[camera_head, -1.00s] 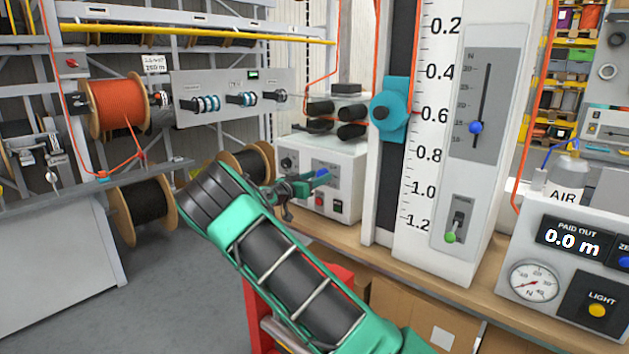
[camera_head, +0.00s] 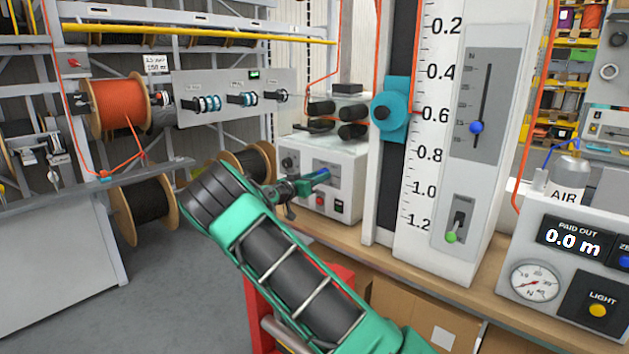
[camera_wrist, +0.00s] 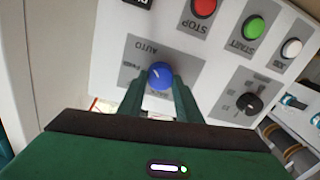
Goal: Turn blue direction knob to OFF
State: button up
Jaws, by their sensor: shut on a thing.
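The blue direction knob (camera_wrist: 160,75) sits on a grey plate of the white control box, seen upside down in the wrist view. A white pointer line shows on its face. AUTO and smaller labels are printed around it; I cannot read which label the pointer meets. My gripper (camera_wrist: 160,84) has its two green fingers shut on the knob, one on each side. In the head view my gripper (camera_head: 318,178) reaches the front of the control box (camera_head: 345,165) from the left, and the knob is mostly hidden by the fingers.
Red (camera_wrist: 205,8), green (camera_wrist: 253,27) and white (camera_wrist: 291,48) buttons and a black knob (camera_wrist: 252,101) share the panel. A tall white scale column (camera_head: 430,130) stands right of the box. A bench edge (camera_head: 390,258) runs below. Orange cable reel (camera_head: 117,103) hangs at left.

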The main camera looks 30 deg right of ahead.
jog(key=shift+w+f+n+g, duration=0.1)
jog(key=shift+n+g, duration=0.05)
jog(key=shift+n, duration=2.6)
jog(key=shift+w+f+n+g, duration=0.1)
jog(key=shift+w+n, duration=0.05)
jog(key=shift+n, duration=2.55)
jog(key=shift+w+n+g, duration=0.1)
jog(key=shift+n+g, duration=0.05)
jog(key=shift+n, duration=2.6)
jog(key=shift+a, duration=0.1)
jog(key=o, duration=1)
jog(key=shift+f, duration=0.15)
jog(key=shift+o, duration=0.2)
jog(key=v, duration=1)
jog(key=shift+a, duration=0.3)
